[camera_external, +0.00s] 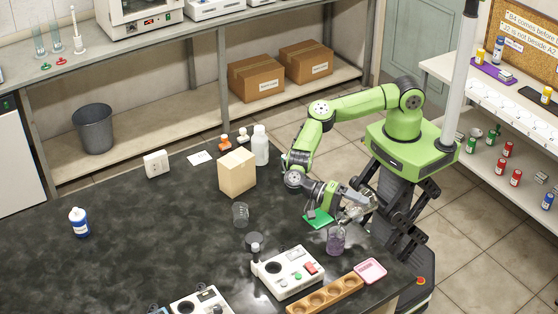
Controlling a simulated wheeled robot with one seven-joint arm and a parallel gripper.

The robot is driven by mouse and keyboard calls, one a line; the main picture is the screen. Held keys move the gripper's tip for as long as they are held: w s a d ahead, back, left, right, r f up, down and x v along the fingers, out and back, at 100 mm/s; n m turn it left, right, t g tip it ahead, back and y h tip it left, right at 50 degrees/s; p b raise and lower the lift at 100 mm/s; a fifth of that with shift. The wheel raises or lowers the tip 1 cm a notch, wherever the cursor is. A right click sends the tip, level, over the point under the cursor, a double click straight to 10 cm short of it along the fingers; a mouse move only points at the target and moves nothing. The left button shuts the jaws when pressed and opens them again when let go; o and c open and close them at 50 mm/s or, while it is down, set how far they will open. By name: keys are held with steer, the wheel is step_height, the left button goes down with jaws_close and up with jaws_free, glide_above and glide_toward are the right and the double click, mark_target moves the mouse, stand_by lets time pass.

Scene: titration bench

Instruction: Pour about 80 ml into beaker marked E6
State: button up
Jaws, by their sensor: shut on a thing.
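My gripper (352,200) is at the right end of the black bench, shut on a clear glass vessel (358,211). The vessel looks tilted, and the fingers partly hide it. Just below and left of it a beaker with purple contents (335,241) stands upright on the bench. I cannot tell whether liquid is running between the two. An empty-looking clear beaker (240,214) stands near the middle of the bench. No mark E6 is readable on any vessel.
A white stirrer-like device (287,271), a wooden rack with holes (325,297) and a pink tray (370,270) stand near the purple beaker. A green pad (318,219) lies left of my gripper. A tan box (237,173) and white bottle (261,145) stand behind.

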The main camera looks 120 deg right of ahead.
mark_target(358, 214)
steer(key=shift+r, duration=0.1)
steer(key=f+b, duration=0.1)
steer(key=f+n+b, duration=0.1)
steer(key=b, duration=0.1)
steer(key=f+b, duration=0.1)
steer(key=b, duration=0.1)
steer(key=shift+s+d+n+t+h, duration=0.1)
steer(key=shift+s+n+t+h, duration=0.15)
steer(key=shift+n+t+h, duration=0.05)
steer(key=shift+s+f+b, duration=0.2)
steer(key=shift+s+b, duration=0.05)
steer(key=shift+b, duration=0.9)
steer(key=shift+r+n+t, duration=0.3)
steer(key=shift+r+n, duration=0.1)
steer(key=shift+s+f+b, duration=0.1)
steer(key=shift+f+b, duration=0.1)
steer(key=shift+b, duration=0.25)
steer(key=shift+r+n+p, duration=0.1)
steer(key=shift+n+p, duration=0.2)
steer(key=shift+p, duration=0.15)
steer(key=shift+f+n+t+p, duration=0.35)
steer(key=shift+f+n+t, duration=0.05)
steer(key=shift+f, duration=0.05)
steer(key=shift+r, duration=0.1)
